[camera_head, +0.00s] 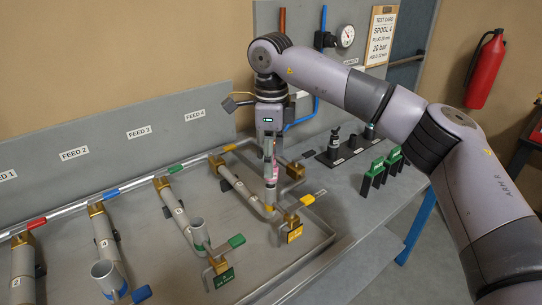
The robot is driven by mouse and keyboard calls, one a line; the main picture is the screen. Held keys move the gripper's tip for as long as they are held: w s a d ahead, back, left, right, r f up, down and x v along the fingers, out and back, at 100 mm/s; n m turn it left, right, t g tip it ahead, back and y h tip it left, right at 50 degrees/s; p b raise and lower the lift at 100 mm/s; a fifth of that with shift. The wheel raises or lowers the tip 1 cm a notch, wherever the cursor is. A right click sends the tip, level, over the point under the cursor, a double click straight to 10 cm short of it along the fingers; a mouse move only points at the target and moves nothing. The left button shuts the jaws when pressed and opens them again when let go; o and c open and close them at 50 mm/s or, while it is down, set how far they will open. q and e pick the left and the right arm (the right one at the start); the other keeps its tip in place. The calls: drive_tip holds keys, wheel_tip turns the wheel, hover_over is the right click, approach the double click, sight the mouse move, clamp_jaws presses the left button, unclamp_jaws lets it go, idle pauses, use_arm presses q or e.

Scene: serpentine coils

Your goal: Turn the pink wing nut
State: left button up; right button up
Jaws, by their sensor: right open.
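My right gripper (269,158) points straight down over the far-right pipe coil, the one by the FEED 4 label. Its jaws are open, and its fingers are narrow in this view. A small pink patch (271,171), which looks like the pink wing nut, shows at the fingertips. The gripper hides most of it. I cannot tell whether the fingers touch it or stand around it. My left gripper is out of view.
Several grey pipe coils with brass fittings stand in a shallow tray (295,262). Green-topped stands (372,178) are to the right. A gauge (345,36) and blue pipe are behind.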

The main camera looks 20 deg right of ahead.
wheel_tip(320, 180, up, 12)
idle(0.6)
drive_tip(key=shift+c, duration=0.6)
